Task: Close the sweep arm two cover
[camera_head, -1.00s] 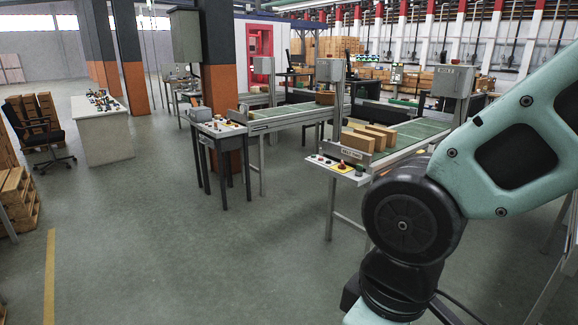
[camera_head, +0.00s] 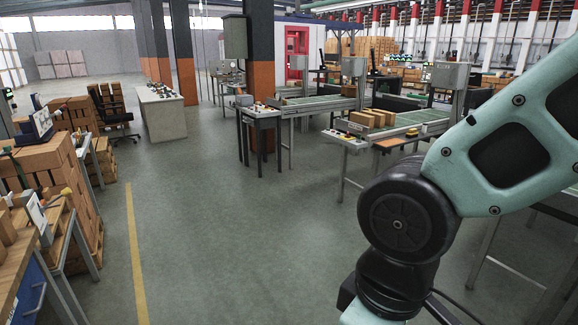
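I cannot make out a part marked as the sweep arm two cover in this view. Two conveyor stations stand at mid-distance. The nearer conveyor (camera_head: 425,117) carries several cardboard boxes (camera_head: 372,118) and has a control panel (camera_head: 345,138) at its front end. A grey box (camera_head: 449,76) is mounted on a post beside it. The farther conveyor (camera_head: 318,101) has its own control panel (camera_head: 258,111) and a grey box (camera_head: 354,67). A larger grey cabinet (camera_head: 235,37) hangs on an orange and dark column. My arm fills the right side; my gripper is out of view.
Open floor (camera_head: 230,230) lies ahead and in the middle. A yellow line (camera_head: 133,250) runs along it at left. Workbenches (camera_head: 40,250) and stacked bricks or boxes (camera_head: 50,165) crowd the left edge. A white table (camera_head: 161,112) and a dark chair (camera_head: 112,110) stand beyond.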

